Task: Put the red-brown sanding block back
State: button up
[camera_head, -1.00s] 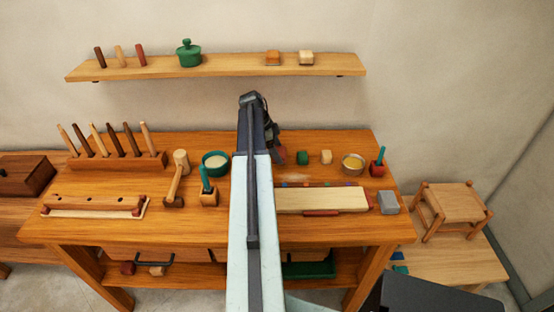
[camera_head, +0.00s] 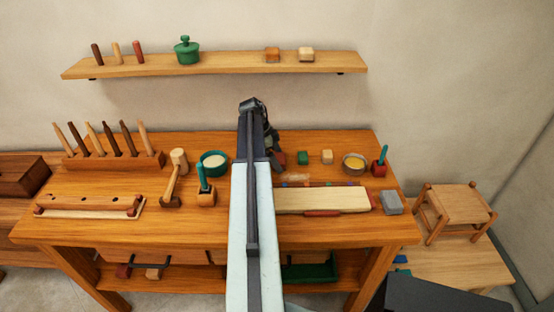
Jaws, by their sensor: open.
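My gripper (camera_head: 275,158) is the dark shape at the far end of my arm, low over the back of the workbench (camera_head: 330,232). It is open; nothing shows between its jaws, which are small and partly hidden by my arm. I cannot tell for certain which block is the red-brown sanding block. A dark red block (camera_head: 124,271) lies on the bench's lower shelf at the left. An orange-brown block (camera_head: 272,54) sits on the wall shelf (camera_head: 220,67), beside a pale block (camera_head: 306,54). My arm hides the middle of the bench.
Close right of my gripper stand a green block (camera_head: 303,158), a pale block (camera_head: 327,157) and a yellow-filled bowl (camera_head: 354,163). A pale board (camera_head: 325,200) lies in front. A mallet (camera_head: 173,182) and green bowl (camera_head: 214,162) stand left. The bench's front strip is clear.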

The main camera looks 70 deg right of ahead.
jog(key=p+v, duration=1.1)
jog(key=v, duration=0.1)
jog(key=shift+r, duration=0.2)
jog(key=w+a+f+n+t, duration=0.1)
jog(key=w+a+n+t, duration=0.1)
jog(key=w+a+n, duration=0.95)
jog(key=w+a+n+t, duration=0.1)
jog(key=w+a+n, duration=0.4)
jog(key=w+a, duration=1.25)
jog(key=s+a+n, duration=0.1)
jog(key=a+n, duration=0.6)
jog(key=a, duration=1.1)
jog(key=s+a+n+t+y, duration=0.1)
jog(key=a+n, duration=0.7)
jog(key=a, duration=1.1)
jog(key=shift+s+f+y, duration=0.3)
jog(key=shift+s+f, duration=0.05)
jog(key=shift+f, duration=0.1)
